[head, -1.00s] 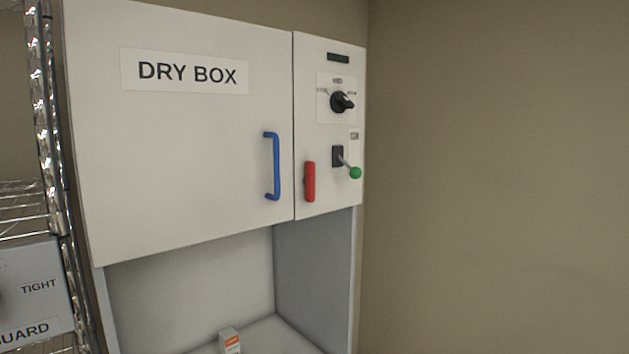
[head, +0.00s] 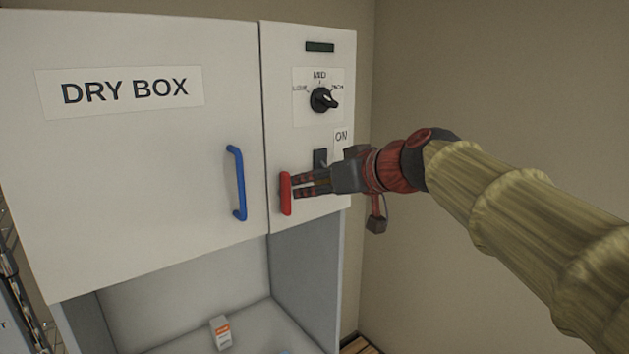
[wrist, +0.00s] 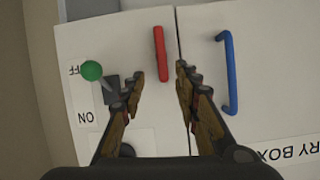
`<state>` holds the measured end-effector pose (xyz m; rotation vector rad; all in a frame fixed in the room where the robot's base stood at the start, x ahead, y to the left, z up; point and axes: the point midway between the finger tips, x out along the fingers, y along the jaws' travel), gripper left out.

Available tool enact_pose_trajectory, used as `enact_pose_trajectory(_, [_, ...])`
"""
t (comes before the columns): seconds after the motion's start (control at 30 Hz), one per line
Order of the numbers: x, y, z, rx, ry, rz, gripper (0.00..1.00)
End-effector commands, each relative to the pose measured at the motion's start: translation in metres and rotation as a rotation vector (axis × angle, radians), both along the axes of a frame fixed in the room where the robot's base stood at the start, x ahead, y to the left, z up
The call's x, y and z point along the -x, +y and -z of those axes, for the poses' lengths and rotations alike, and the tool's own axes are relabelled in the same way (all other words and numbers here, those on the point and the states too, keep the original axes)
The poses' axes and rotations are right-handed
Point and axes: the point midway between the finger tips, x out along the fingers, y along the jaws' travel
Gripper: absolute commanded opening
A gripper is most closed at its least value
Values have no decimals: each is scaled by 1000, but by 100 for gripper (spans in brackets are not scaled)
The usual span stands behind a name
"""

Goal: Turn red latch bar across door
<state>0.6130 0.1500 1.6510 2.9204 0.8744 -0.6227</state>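The red latch bar (head: 285,196) is upright on the control panel, right of the seam beside the DRY BOX door (head: 150,190). The door is shut, and the bar does not cross the seam. My gripper (head: 296,186) is at the bar from the right, its fingertips close to it. In the wrist view, which is turned upside down, my gripper (wrist: 157,80) is open. Its fingers lie either side of the line of the red bar (wrist: 160,53), with the bar's near end between the tips. I cannot tell whether they touch it.
A blue door handle (head: 238,183) stands out left of the bar. A black knob (head: 323,100) is above. A green-knobbed lever (wrist: 92,71) is close beside one finger. A small box (head: 221,333) sits in the open bay below. A wall is at right.

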Motion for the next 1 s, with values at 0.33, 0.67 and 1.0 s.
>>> enact_pose_trajectory(0.33, [-17, 10, 9, 67, -47, -31, 32])
enact_pose_trajectory(0.67, [-52, 35, 27, 68, -47, -31, 32])
enact_pose_trajectory(1.0, [-61, 39, 31, 67, -49, -29, 32])
